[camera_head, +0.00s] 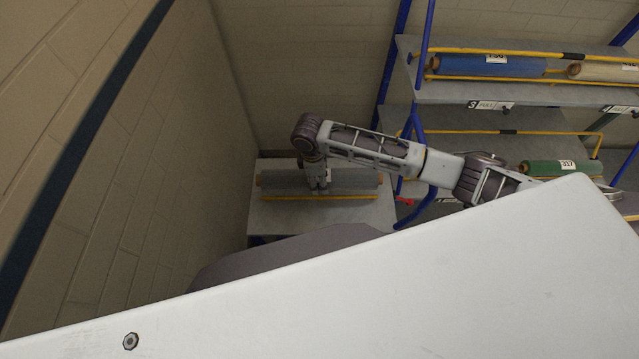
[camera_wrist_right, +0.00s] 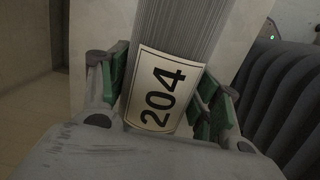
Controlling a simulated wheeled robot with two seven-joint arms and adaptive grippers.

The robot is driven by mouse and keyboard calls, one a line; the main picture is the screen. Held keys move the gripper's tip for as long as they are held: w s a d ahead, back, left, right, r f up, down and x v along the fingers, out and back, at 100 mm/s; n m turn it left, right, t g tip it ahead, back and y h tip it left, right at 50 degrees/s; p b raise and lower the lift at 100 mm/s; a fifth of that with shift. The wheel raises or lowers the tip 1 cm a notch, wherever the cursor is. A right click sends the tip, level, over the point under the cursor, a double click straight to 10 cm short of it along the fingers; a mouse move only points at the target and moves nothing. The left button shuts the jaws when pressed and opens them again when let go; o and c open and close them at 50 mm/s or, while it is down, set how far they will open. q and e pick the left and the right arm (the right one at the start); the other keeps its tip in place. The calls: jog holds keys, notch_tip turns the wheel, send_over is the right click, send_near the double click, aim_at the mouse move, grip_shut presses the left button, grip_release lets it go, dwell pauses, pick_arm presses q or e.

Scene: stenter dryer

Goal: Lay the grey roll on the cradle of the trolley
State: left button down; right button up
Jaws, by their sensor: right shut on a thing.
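The grey roll (camera_head: 352,180) lies lengthwise, left to right, above a low grey shelf (camera_head: 290,220) with a yellow bar along its front. I cannot tell whether it rests on the shelf or is just clear of it. My right gripper (camera_head: 318,188) reaches down over the middle of the roll and is shut on it. In the right wrist view the ribbed grey roll (camera_wrist_right: 185,28) with its white label "204" sits between the green finger pads. My left gripper is not in view. I cannot make out a trolley with a cradle.
A rack with blue posts stands at the right, with a blue roll (camera_head: 490,66), a cream roll (camera_head: 600,72) and a green roll (camera_head: 550,168) behind yellow bars. A block wall (camera_head: 150,150) runs close along the left. A large white panel fills the lower foreground.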

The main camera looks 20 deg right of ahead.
aim_at(319, 185)
jog(key=shift+f, duration=0.15)
jog(key=shift+f, duration=1.8)
jog(key=o, duration=1.5)
jog(key=shift+f, duration=0.1)
jog(key=shift+w+a+r+b, duration=0.1)
jog(key=shift+a+r, duration=0.15)
jog(key=shift+r, duration=1.75)
jog(key=shift+w+a+r+b, duration=0.1)
jog(key=shift+a+r, duration=0.1)
jog(key=shift+r, duration=1.85)
jog(key=shift+a+r+b, duration=0.1)
jog(key=shift+a+r, duration=0.15)
jog(key=shift+r, duration=1.75)
